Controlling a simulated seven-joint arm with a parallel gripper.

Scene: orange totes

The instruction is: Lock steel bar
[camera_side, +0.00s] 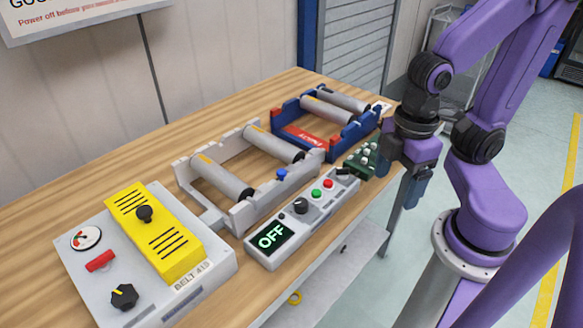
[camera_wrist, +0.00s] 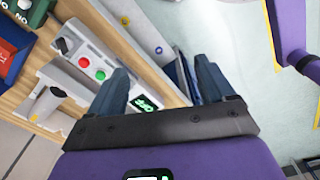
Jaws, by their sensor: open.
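Steel bars lie as rollers across two frames on the wooden bench; I cannot tell which one the task means. The grey frame (camera_side: 245,216) holds a near bar (camera_side: 222,178) and a far bar (camera_side: 274,144). A small blue knob (camera_side: 282,174) stands on its front rail. The blue frame (camera_side: 305,138) behind holds two more bars (camera_side: 325,109). My gripper (camera_side: 400,180) hangs open and empty off the bench's right edge, apart from both frames. In the wrist view, its fingers (camera_wrist: 160,80) are spread with nothing between them. One bar of the grey frame (camera_wrist: 47,103) shows at left.
A control box (camera_side: 262,261) reading OFF, with a black dial, green and red buttons, lies along the front edge. A dark green block with pale knobs (camera_side: 362,160) sits near my gripper. A yellow-topped machine panel (camera_side: 155,235) stands at front left. Bare wood lies behind the frames.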

